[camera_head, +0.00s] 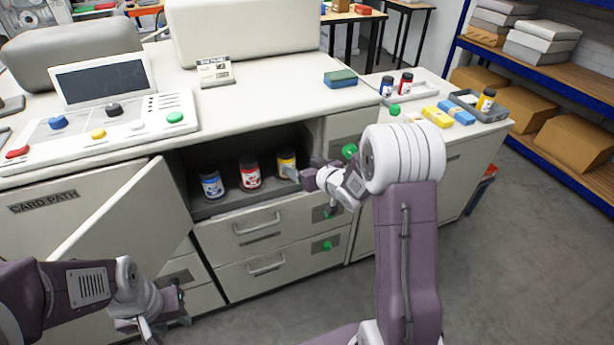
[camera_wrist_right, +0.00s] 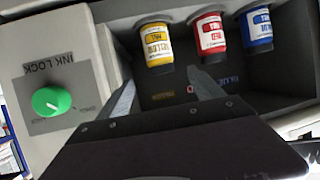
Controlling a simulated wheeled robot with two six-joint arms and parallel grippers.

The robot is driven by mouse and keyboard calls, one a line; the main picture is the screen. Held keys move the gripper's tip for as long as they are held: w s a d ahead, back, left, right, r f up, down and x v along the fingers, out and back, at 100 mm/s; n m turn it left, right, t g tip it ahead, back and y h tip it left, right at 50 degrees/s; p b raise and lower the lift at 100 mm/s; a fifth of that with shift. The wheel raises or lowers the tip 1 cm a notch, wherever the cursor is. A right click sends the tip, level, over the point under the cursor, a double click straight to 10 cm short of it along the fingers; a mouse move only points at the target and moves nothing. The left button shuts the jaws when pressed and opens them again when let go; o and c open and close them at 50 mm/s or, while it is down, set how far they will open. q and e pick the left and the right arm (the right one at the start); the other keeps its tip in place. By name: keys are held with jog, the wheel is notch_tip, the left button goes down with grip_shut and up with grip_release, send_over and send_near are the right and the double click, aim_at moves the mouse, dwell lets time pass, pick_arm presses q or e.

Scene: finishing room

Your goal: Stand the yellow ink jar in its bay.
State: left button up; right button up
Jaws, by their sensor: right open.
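A yellow ink jar (camera_head: 287,160) stands in the open compartment, at the right end of a row; it also shows in the right wrist view (camera_wrist_right: 155,46). A red jar (camera_head: 250,174) and a blue jar (camera_head: 212,184) stand to its left. My right gripper (camera_wrist_right: 161,80) is open, its two fingers pointing toward the yellow jar, with nothing between them. In the head view its fingers partly cover that jar. My left gripper (camera_head: 160,312) is low at the left, in front of the cabinet; its jaws are unclear.
The compartment door (camera_head: 125,222) stands open on the left. A green ink lock knob (camera_wrist_right: 52,101) sits beside the compartment. Another yellow jar (camera_head: 486,100) stands in a grey tray on the right cabinet, with blue and red jars in a paler tray nearby. Drawers (camera_head: 262,232) lie below.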

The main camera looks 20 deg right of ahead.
jog(key=s+a+f+g, duration=0.1)
jog(key=s+g, duration=0.3)
jog(key=s, duration=0.6)
jog(key=s+a+f+m+g+h, duration=0.1)
jog(key=s+f+g, duration=0.3)
jog(key=s, duration=0.5)
jog(key=s+a+f+m+g+h, duration=0.1)
jog(key=s+g, duration=0.3)
jog(key=s, duration=0.6)
jog(key=shift+s+a+f, duration=0.35)
jog(key=shift+a+f, duration=0.3)
jog(key=shift+f, duration=0.2)
notch_tip(320, 180, up, 10)
jog(key=p, duration=1)
jog(key=shift+w+r, duration=0.1)
